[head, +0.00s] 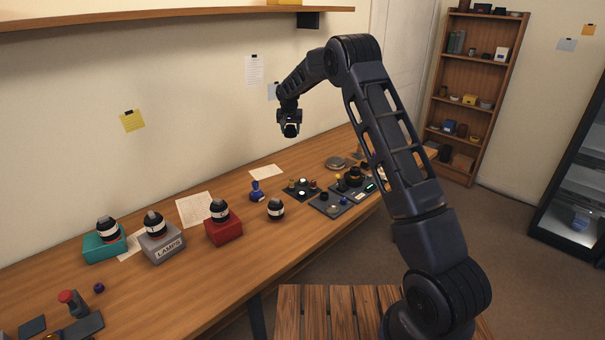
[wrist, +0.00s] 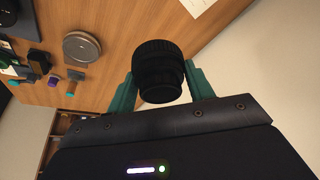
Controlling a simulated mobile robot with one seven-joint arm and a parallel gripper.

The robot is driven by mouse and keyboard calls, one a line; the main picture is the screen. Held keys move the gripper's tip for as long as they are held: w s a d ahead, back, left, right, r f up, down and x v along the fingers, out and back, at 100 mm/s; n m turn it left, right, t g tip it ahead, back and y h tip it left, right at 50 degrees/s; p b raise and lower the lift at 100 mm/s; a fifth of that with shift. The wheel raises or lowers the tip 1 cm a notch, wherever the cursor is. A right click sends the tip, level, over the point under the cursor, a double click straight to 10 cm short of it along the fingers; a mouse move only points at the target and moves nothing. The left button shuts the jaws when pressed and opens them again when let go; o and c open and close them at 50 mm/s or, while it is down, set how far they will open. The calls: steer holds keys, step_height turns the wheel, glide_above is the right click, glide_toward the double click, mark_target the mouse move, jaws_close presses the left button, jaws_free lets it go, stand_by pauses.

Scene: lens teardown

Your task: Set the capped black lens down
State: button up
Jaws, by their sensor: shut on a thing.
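My gripper (head: 290,121) is raised well above the far part of the workbench in the head view. In the wrist view its two teal fingers (wrist: 159,80) are shut on a black lens (wrist: 159,70), one finger on each side. The lens has a ribbed barrel, and its near end is dark and smooth. Whether a cap sits on its far end cannot be told. In the head view the held lens is small and dark below my gripper. The workbench (head: 160,290) lies below and apart from it.
Black-and-white lenses stand on a teal box (head: 103,247), a grey LAMPS box (head: 163,247) and a red box (head: 223,231). Another lens (head: 275,210) stands on the bench. Dark trays (head: 328,205) with small parts lie right of it. The bench front is fairly clear.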

glide_above(303, 170)
steer(key=s, duration=0.2)
step_height(303, 170, down, 20)
steer(key=shift+w+r, duration=0.1)
stand_by(0.4)
steer(key=o, duration=1.1)
steer(key=shift+f, duration=0.2)
steer(key=shift+r, duration=0.15)
